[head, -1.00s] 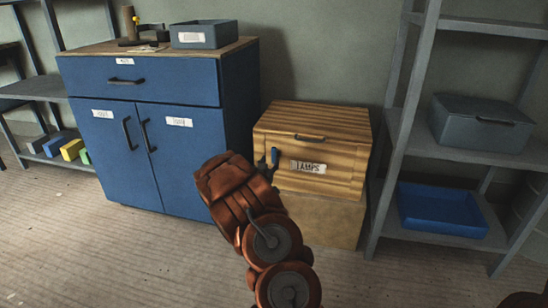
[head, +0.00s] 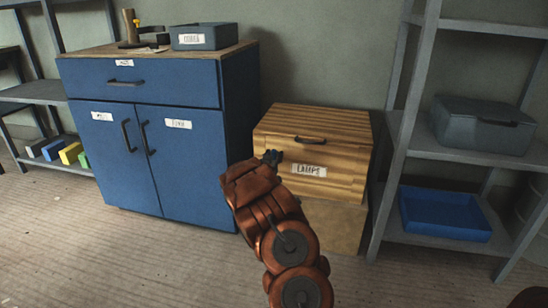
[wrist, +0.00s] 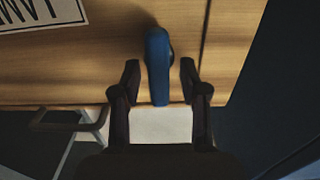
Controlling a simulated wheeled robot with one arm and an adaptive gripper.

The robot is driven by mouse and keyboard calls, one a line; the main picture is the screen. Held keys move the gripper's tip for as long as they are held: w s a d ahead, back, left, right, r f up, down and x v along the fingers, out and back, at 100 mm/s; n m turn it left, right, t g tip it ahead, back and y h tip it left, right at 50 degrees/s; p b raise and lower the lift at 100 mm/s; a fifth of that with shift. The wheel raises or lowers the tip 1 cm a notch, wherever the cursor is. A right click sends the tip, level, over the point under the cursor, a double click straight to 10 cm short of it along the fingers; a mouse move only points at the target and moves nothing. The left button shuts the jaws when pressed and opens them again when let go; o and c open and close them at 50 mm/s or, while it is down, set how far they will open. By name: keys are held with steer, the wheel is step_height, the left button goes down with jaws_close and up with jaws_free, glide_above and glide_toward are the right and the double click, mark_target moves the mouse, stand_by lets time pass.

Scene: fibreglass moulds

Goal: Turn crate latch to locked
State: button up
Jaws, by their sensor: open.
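The wooden crate (head: 335,160) has a LAMPS label on its front, a dark handle (head: 310,140) above it and a closed lid. Its blue latch (wrist: 158,65) shows in the wrist view as an upright lever near the crate's top edge. My gripper (wrist: 159,72) is open, with one finger on each side of the latch; I cannot tell whether either touches it. The head view shows my gripper (head: 271,157) at the crate's left front, hiding the latch there.
The crate stands on a plain box (head: 335,222). A blue cabinet (head: 150,140) stands close on the left. A grey shelf (head: 480,145) with a lidded grey box (head: 480,125) and a blue tray (head: 445,235) is on the right. The floor in front is clear.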

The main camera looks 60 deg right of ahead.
jaws_close()
stand_by(0.3)
